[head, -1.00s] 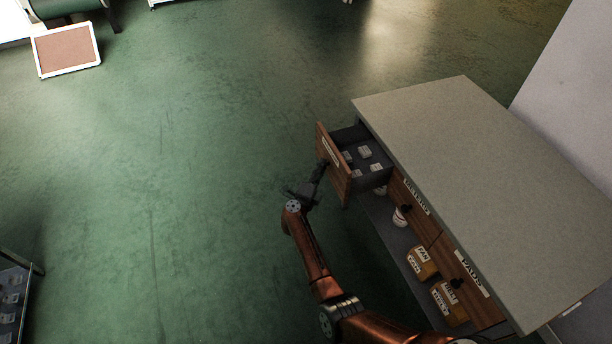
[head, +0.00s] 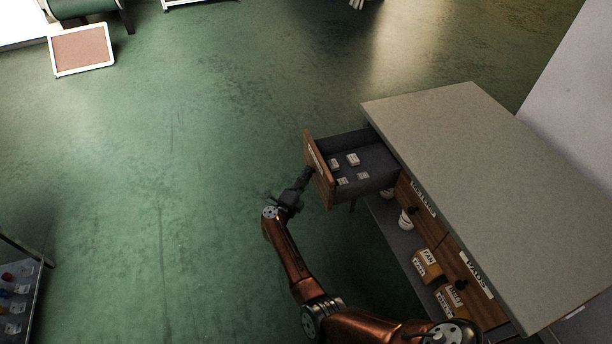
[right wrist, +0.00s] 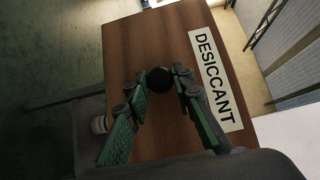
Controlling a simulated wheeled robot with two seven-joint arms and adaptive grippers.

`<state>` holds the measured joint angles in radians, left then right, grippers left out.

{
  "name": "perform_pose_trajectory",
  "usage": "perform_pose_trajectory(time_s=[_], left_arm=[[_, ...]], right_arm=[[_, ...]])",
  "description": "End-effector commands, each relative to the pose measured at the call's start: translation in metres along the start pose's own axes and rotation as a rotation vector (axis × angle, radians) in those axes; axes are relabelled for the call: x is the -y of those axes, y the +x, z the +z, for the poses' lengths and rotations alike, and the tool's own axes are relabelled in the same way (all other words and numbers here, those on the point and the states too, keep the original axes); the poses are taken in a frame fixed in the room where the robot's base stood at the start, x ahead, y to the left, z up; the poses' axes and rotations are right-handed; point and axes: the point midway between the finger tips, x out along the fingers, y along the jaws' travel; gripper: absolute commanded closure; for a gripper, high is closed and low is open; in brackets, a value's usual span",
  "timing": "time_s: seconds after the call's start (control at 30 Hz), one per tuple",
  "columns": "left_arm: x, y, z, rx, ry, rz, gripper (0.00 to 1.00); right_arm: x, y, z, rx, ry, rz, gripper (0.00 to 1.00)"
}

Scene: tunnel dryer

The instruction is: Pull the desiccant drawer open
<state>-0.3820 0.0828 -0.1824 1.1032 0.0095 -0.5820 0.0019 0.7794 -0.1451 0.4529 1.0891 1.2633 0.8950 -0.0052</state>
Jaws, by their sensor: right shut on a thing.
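The desiccant drawer (head: 319,172) has a wooden front and stands well out from the cabinet (head: 480,180). Several small white packets lie on its dark grey floor. In the right wrist view its wooden front (right wrist: 150,50) carries a DESICCANT label (right wrist: 215,80) and a round black knob (right wrist: 159,80). My right gripper (head: 306,174) is at the drawer front, shut on the knob. In the right wrist view its green-padded fingers (right wrist: 160,90) stand on either side of the knob. My left gripper is not in view.
Two other closed drawers, labelled METERS (head: 423,198) and PADS (head: 477,274), sit along the cabinet. A lower shelf holds a white cup (head: 406,220) and labelled orange boxes (head: 428,265). A rack (head: 22,295) stands at lower left. The green floor left of the drawer is clear.

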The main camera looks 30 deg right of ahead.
Motion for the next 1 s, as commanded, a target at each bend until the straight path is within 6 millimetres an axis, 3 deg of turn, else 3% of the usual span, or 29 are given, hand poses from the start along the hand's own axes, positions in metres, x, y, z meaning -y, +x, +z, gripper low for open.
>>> perform_pose_trajectory(time_s=[0.03,0.07,0.3,0.67,1.0], left_arm=[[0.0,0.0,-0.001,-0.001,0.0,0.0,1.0],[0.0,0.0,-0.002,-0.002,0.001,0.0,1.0],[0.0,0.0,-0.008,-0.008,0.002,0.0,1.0],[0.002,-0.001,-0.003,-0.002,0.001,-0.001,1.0],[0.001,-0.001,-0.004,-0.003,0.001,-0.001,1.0]], right_arm=[[-0.004,-0.001,-0.003,-0.006,-0.003,0.005,1.0],[-0.004,-0.001,-0.003,-0.006,-0.003,0.006,0.77],[-0.003,0.0,-0.002,-0.003,-0.001,0.003,0.6],[-0.002,-0.007,0.0,0.0,-0.001,0.003,0.6],[-0.003,-0.06,-0.001,-0.001,0.0,0.005,0.6]])
